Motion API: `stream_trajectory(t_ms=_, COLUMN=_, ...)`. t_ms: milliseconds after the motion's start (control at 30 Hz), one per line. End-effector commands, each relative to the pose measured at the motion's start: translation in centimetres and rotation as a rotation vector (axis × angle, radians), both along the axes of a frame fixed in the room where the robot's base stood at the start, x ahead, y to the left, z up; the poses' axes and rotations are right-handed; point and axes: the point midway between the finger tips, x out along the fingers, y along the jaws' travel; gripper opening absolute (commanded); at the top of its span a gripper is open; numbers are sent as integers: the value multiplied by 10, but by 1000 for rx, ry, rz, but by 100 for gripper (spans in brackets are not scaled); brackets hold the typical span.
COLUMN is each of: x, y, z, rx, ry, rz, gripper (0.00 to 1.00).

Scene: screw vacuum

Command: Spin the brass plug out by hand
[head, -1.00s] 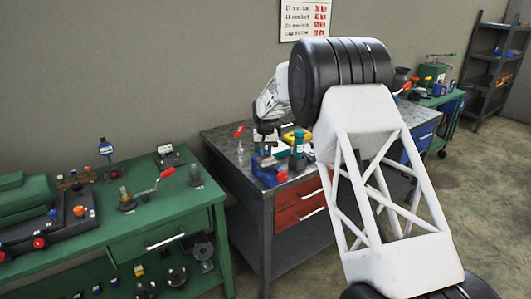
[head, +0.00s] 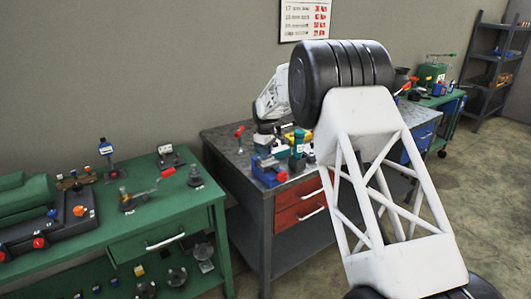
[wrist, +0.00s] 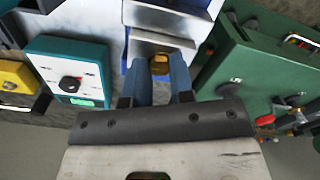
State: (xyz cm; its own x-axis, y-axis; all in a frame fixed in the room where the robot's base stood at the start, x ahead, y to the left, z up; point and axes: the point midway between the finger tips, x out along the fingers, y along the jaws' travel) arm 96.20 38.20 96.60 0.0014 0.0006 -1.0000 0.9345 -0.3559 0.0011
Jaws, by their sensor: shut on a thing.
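My gripper (wrist: 161,68) shows in the wrist view with its two blue-grey fingers close together. They are shut on the small brass plug (wrist: 160,66), whose yellow end shows between the fingertips. The plug is at the pale metal jaws (wrist: 165,42) of a blue vise-like holder, which also shows on the grey bench in the head view (head: 267,171). How far the plug sits in its seat is hidden.
A teal box (wrist: 68,70) and a yellow device (wrist: 15,78) stand left of my gripper in the wrist view. A green workbench (head: 165,225) with a red-handled crank (head: 167,173) stands to the left in the head view. Red drawers (head: 298,205) are below the grey bench.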

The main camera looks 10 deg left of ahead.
Motion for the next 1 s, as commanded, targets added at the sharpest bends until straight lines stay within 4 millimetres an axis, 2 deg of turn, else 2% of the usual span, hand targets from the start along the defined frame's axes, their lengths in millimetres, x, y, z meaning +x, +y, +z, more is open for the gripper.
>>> stream_trajectory(t_ms=33, x=-1, y=0, z=-5, rx=-1, ry=5, rz=41, gripper=0)
stream_trajectory(t_ms=500, x=-1, y=-1, z=-6, rx=-1, ry=6, rz=457, gripper=0)
stream_trajectory(t_ms=733, x=-1, y=-1, z=-6, rx=-1, ry=6, rz=577, gripper=0)
stream_trajectory(t_ms=1000, x=-1, y=-1, z=-6, rx=-1, ry=7, rz=626, gripper=0)
